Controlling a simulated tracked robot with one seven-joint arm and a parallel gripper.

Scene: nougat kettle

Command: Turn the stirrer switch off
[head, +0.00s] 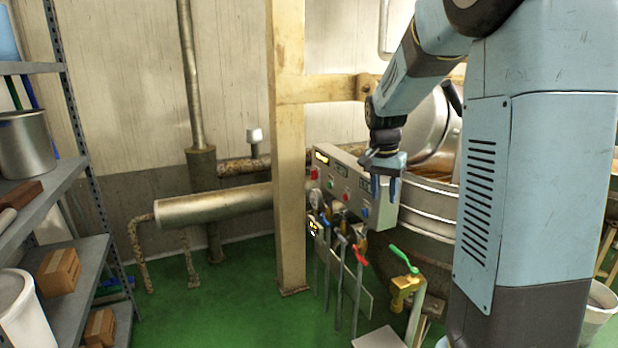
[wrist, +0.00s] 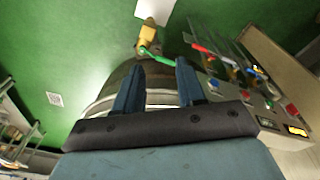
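The grey control box (head: 338,172) beside the kettle carries a small lit display, red and blue knobs or buttons, and small dark switches. A red control (head: 314,173) sits at its left end and a blue one (head: 365,212) toward its right end. I cannot tell which control is the stirrer switch or how it is set. My gripper (head: 384,200) points down in front of the box's right end, with its fingers apart and nothing between them. In the wrist view the open fingers (wrist: 160,65) are over the kettle side, and the control box (wrist: 288,138) lies to the right.
The steel kettle (head: 430,207) stands behind and right of my gripper. Below the box are pipes with a red-handled valve (head: 360,256) and a brass valve (head: 402,291) with a green lever. A wooden post (head: 289,150) stands left of the box. Shelves (head: 75,250) are at far left.

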